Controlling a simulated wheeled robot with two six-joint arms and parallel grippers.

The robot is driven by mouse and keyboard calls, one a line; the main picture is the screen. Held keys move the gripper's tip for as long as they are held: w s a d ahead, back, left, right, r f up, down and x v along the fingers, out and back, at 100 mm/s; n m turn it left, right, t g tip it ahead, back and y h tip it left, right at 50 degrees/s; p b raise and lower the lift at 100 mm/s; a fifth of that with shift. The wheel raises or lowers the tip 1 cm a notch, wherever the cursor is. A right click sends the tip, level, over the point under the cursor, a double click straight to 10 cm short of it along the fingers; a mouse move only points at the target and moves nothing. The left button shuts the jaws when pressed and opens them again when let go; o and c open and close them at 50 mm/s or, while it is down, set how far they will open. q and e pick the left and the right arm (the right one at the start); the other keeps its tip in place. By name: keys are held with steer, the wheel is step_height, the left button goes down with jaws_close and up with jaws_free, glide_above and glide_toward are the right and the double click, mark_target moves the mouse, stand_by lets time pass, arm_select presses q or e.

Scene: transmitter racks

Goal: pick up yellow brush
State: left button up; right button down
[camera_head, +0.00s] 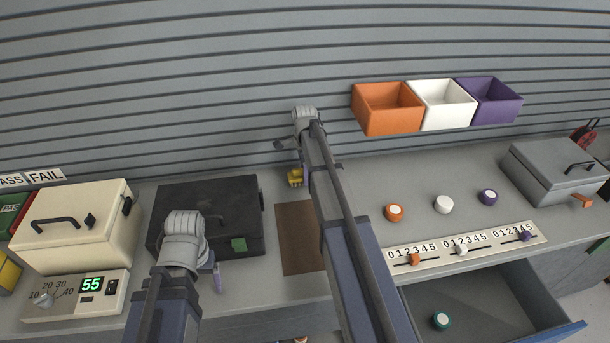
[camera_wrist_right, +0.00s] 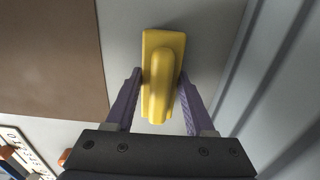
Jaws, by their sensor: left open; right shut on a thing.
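The yellow brush (camera_head: 295,177) stands near the back of the counter, close to the wall, partly hidden by my right arm. In the right wrist view the brush (camera_wrist_right: 163,70) sits between the two purple fingers of my right gripper (camera_wrist_right: 160,78), which is shut on it. It seems to be at counter level; I cannot tell whether it touches the surface. My left gripper (camera_head: 217,277) is open and empty, at the counter's front edge before the black case, partly hidden by its wrist.
A brown mat (camera_head: 296,238) lies in front of the brush. A black case (camera_head: 210,205) and cream case (camera_head: 75,228) stand left. Orange, white and purple bins (camera_head: 388,117) hang on the wall. Round knobs (camera_head: 443,204) and a slider panel are right, above an open drawer (camera_head: 480,308).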

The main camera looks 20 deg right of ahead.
arm_select(q)
steer(key=shift+r, duration=0.15)
arm_select(e)
steer(key=shift+r, duration=0.15)
step_height(320, 180, up, 10)
steer(key=p, duration=1)
arm_select(q)
step_height(320, 180, up, 10)
